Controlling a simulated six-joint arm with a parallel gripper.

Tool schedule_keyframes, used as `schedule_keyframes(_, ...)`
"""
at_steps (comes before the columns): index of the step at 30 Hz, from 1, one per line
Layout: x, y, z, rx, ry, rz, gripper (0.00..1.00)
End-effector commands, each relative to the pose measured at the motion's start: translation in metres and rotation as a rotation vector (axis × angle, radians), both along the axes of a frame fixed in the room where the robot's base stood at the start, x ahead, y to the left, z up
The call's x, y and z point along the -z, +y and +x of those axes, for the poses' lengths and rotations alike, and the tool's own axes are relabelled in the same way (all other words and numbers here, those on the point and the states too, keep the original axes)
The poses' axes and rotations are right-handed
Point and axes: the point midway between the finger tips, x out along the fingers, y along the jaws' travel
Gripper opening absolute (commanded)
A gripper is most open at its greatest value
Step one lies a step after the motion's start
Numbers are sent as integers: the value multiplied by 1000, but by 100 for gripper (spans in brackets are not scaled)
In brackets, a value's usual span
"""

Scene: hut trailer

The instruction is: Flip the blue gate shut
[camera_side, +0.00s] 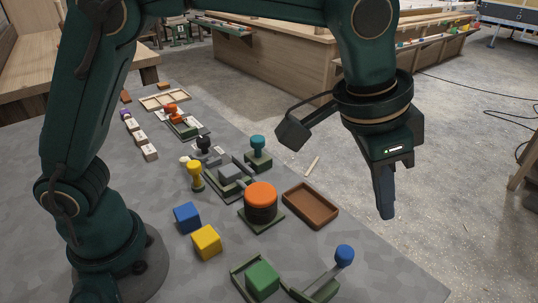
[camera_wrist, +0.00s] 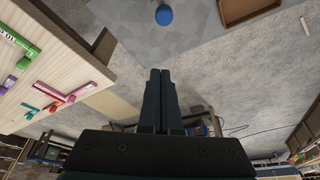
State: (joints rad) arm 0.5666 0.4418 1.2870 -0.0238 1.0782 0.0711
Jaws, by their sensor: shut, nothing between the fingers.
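A grey bar with a round blue knob (camera_side: 345,256), which I take for the blue gate, rises at a slant from a green bracket (camera_side: 322,290) at the table's front. The bracket is partly cut off by the frame's bottom edge. The blue knob also shows at the top of the wrist view (camera_wrist: 164,15). A green cube (camera_side: 262,280) sits at a green holder left of the bar. My gripper (camera_side: 387,212) is in the air right of and above the knob, apart from it, fingers pointing down. Its fingers (camera_wrist: 161,72) are together and empty in the wrist view.
A brown tray (camera_side: 310,205) lies behind the bar. A large orange button (camera_side: 260,200) stands left of it. Blue (camera_side: 187,217) and yellow (camera_side: 206,242) cubes lie farther left. Yellow (camera_side: 194,172) and teal (camera_side: 258,145) knobs stand farther back. The air around my gripper is free.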

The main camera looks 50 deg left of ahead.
Motion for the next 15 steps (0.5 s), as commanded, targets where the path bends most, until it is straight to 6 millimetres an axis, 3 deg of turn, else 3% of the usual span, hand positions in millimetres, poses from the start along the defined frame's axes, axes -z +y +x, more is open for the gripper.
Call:
schedule_keyframes(8, 1, 0, 1, -2, 0, 0, 0)
schedule_keyframes(15, 29, -5, 7, -2, 4, 2, 0)
